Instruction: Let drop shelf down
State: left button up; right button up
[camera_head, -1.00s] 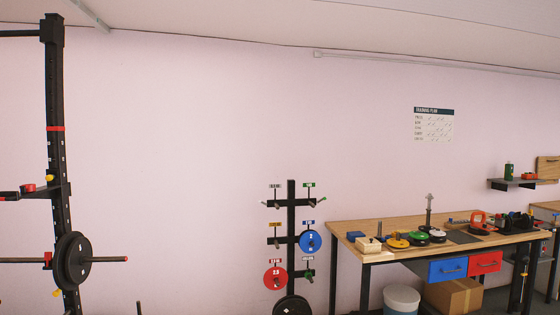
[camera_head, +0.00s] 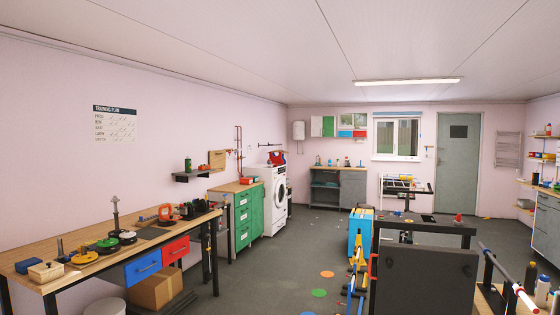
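Neither of my grippers shows in the head view. A small dark wall shelf (camera_head: 191,176) is fixed to the left wall, with a green bottle and a red item on it. Beside it a wooden panel (camera_head: 217,160) stands upright against the wall. It may be the drop shelf folded up, but its hinge or catch is too small to tell.
A workbench (camera_head: 60,276) with weight plates runs along the left wall. Green drawers (camera_head: 250,211) and a white washing machine (camera_head: 275,203) stand beyond it. A large dark panel (camera_head: 425,282) blocks the front right. The grey floor (camera_head: 265,275) between is mostly clear.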

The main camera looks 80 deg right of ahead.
aim_at(217, 158)
jog(key=l+z, duration=0.1)
jog(key=z, duration=2.3)
jog(key=i+l+z, duration=0.15)
jog(key=i, duration=0.7)
jog(key=i+l+z, duration=0.1)
jog(key=i, duration=0.7)
jog(key=i+u, duration=0.25)
jog(key=i, duration=2)
jog(key=i+z, duration=0.15)
jog(key=i, duration=0.55)
jog(key=i+z, duration=0.15)
jog(key=i, duration=0.55)
jog(key=i+j+z, duration=0.1)
jog(key=i, duration=0.55)
jog(key=i+l+z, duration=0.1)
jog(key=i+z, duration=0.2)
jog(key=i, duration=0.65)
jog(key=i+j+z, duration=0.1)
jog(key=i+z, duration=0.2)
jog(key=i, duration=0.65)
jog(key=i+l+u, duration=0.1)
jog(key=i+u, duration=0.3)
jog(key=i+l+u, duration=0.25)
jog(key=i+u, duration=0.2)
jog(key=i+l+u, duration=0.7)
jog(key=l+u, duration=0.15)
